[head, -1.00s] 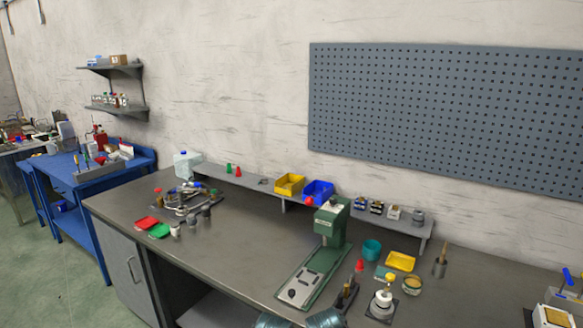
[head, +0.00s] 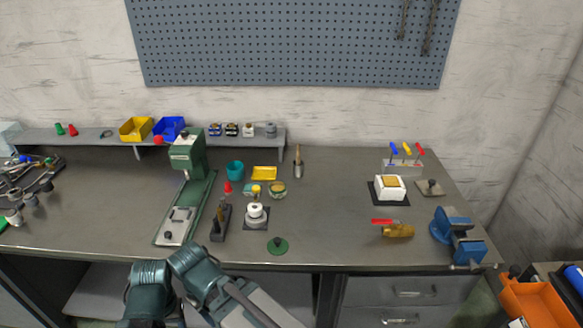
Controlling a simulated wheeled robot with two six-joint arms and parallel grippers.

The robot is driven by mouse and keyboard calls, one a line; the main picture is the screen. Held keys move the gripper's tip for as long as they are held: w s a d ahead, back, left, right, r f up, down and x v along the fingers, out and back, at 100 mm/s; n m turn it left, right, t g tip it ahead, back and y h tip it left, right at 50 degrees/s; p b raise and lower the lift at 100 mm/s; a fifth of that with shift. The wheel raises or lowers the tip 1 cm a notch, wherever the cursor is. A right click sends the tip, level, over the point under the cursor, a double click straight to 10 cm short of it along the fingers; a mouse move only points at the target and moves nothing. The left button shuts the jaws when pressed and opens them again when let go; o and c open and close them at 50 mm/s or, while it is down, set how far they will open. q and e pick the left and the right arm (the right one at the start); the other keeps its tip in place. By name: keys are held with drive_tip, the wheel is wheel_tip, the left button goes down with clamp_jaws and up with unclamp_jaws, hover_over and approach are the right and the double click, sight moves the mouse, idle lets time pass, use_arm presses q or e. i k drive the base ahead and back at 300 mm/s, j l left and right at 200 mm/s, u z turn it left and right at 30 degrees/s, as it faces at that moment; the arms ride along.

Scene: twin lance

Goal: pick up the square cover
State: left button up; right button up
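The thing that looks like the square cover is a flat grey-brown square plate with a small dark knob (head: 430,187). It lies on the bench at the right, behind the blue vise and right of a white square box (head: 389,189). The box sits on a dark square mat and has a tan square top. A round green cover with a dark knob (head: 278,246) lies separately near the bench's front edge. Teal and grey links of my arms show at the bottom left of centre. Neither of my grippers is visible, and nothing touches the plate.
A blue vise (head: 458,236) stands at the bench's right front edge. A brass piece with a red handle (head: 395,229) lies left of it. A rack with coloured handles (head: 403,157) stands behind the plate. The bench between the green cover and the brass piece is clear.

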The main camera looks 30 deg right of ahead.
sight(429, 188)
drive_tip(key=z, duration=2.05)
